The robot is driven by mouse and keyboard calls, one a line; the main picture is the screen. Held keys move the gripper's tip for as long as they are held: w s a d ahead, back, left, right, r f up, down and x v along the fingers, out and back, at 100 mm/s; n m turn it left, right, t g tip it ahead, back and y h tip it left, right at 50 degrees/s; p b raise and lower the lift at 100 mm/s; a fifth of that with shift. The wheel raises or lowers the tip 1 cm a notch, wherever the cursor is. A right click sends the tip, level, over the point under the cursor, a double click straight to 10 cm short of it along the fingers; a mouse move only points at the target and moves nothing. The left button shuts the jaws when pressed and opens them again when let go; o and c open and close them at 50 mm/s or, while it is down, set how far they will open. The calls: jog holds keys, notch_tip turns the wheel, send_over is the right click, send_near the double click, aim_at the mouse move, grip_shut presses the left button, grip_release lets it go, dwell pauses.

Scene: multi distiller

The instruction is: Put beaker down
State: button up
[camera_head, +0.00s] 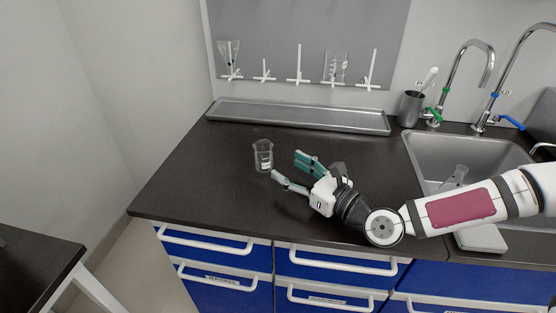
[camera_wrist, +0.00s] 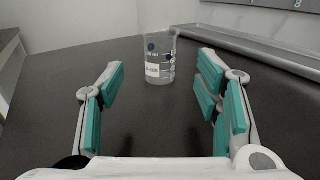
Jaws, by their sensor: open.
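A clear glass beaker (camera_head: 263,156) with a white label stands upright on the dark countertop (camera_head: 190,190), left of my gripper in the head view. In the wrist view the beaker (camera_wrist: 160,58) stands ahead of my fingers, near the middle. My gripper (camera_head: 289,171) is open and empty, with its teal finger pads spread wide. In the wrist view the gripper (camera_wrist: 162,105) shows bare counter between its fingers, and the beaker is beyond the fingertips, apart from them.
A long grey metal tray (camera_head: 300,116) lies along the back wall under a pegboard (camera_head: 300,30) with glassware. The counter left of the beaker is clear.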

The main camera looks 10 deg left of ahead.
jog(key=shift+v, duration=0.85)
jog(key=shift+r, duration=0.1)
